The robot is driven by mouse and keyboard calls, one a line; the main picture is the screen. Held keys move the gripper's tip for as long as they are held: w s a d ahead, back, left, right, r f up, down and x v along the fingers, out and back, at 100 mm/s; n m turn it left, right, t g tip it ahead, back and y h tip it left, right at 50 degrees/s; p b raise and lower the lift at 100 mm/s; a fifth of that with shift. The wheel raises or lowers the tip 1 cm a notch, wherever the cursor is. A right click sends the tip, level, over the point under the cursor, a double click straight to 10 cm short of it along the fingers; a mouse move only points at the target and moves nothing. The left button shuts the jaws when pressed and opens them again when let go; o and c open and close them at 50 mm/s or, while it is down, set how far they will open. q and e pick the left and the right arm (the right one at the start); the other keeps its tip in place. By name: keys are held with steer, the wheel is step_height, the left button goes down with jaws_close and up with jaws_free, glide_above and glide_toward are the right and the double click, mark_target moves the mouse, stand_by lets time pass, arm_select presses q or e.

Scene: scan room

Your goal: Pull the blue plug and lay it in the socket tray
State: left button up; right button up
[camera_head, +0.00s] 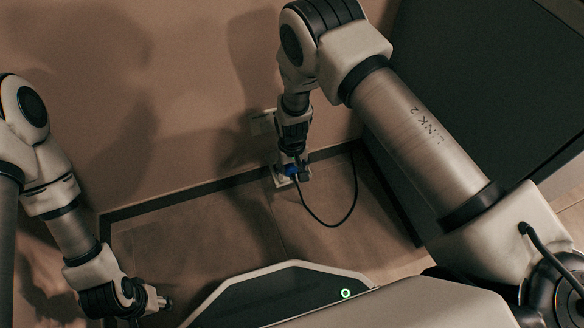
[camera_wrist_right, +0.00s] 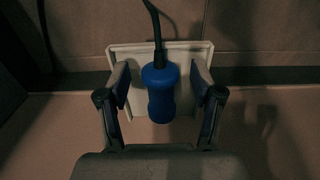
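The blue plug (camera_wrist_right: 160,92) has a waisted handle, with its black cable leaving the end at the top of the right wrist view. Behind it is a pale, square, rimmed piece (camera_wrist_right: 197,49), apparently the socket tray, at the foot of the wall. I cannot tell whether the plug touches it. My right gripper (camera_wrist_right: 160,88) is open, with one finger on each side of the plug and a gap at both. In the head view the plug (camera_head: 291,170) shows small beneath the right gripper (camera_head: 292,167). My left gripper (camera_head: 166,301) is empty at lower left; its opening is unclear.
A pale wall plate (camera_head: 262,123) is above and left of the plug, partly hidden by my right wrist. The black cable (camera_head: 325,222) loops over the tiled floor. A dark cabinet (camera_head: 490,85) stands at right. The floor left of the plug (camera_head: 190,235) is clear.

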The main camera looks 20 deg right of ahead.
step_height(320, 180, up, 12)
stand_by(0.4)
